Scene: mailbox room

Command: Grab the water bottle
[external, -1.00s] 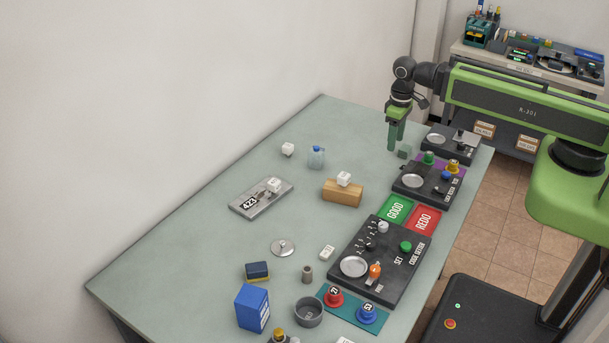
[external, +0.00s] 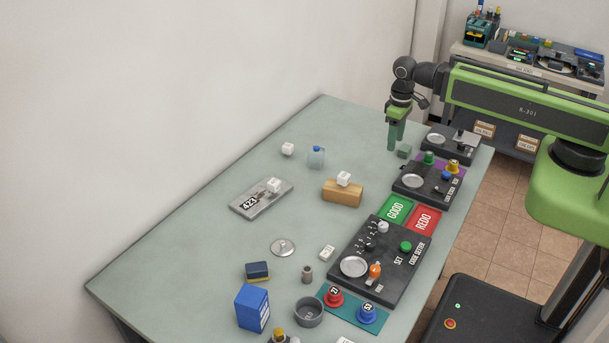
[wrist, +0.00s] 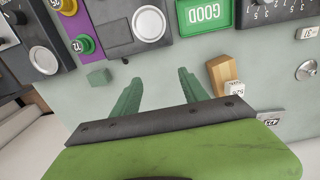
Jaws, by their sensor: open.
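The water bottle (external: 316,158) is a small clear, light-blue container with a blue cap. It stands upright on the table's far left part in the external view, near a white cube. My gripper (external: 395,137) points down above the table at the back right, well to the right of the bottle and apart from it. In the wrist view my gripper (wrist: 155,85) has its two green fingers spread, with bare table between them. I cannot see the bottle in the wrist view.
A wooden block (external: 342,194) with a white cube on top stands between the bottle and the dark panels. A grey plate marked 423 (external: 248,203) lies nearer the front. A small green cube (external: 404,152) is beside my gripper. Table space around the bottle is mostly clear.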

